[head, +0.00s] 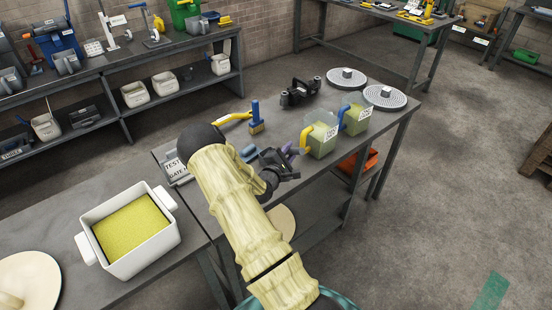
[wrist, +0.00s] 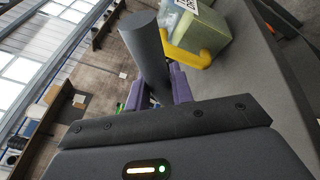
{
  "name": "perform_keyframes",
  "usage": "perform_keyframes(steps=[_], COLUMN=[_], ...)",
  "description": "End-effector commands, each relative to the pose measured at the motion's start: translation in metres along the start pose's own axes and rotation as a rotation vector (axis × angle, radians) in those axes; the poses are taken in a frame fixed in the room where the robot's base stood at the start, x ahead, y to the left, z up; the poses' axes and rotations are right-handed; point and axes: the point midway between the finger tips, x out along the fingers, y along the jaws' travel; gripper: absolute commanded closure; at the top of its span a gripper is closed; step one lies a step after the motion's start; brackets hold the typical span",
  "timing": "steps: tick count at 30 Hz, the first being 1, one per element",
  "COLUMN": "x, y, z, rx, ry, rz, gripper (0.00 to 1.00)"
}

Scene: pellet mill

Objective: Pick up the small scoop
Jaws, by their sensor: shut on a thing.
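My gripper (head: 290,152) is over the near part of the grey bench, just left of a clear jug with a yellow handle. In the wrist view, its purple fingers (wrist: 164,86) are shut on a dark grey cylindrical piece (wrist: 150,50), which appears to be part of the small scoop. It sticks out beyond the fingers. The rest of it is hidden by the gripper, and in the head view I cannot make it out clearly against the dark gripper.
The yellow-handled jug (head: 321,139) and a blue-handled jug (head: 357,117) hold green material. A white bin (head: 143,250) of yellow-green material stands at left, with the labelled plate (head: 176,167) nearby.

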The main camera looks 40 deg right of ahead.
Motion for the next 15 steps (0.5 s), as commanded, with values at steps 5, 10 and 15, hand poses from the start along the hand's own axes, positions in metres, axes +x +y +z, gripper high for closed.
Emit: perform_keyframes(steps=[5, 10, 15], x=[0.0, 0.001, 0.0], y=[0.002, 0.012, 0.033], z=[0.001, 0.008, 0.022], rx=[0.002, 0.003, 0.005], ry=[-0.001, -0.002, -0.002], rz=[0.002, 0.004, 0.004], gripper=[1.0, 1.0, 1.0])
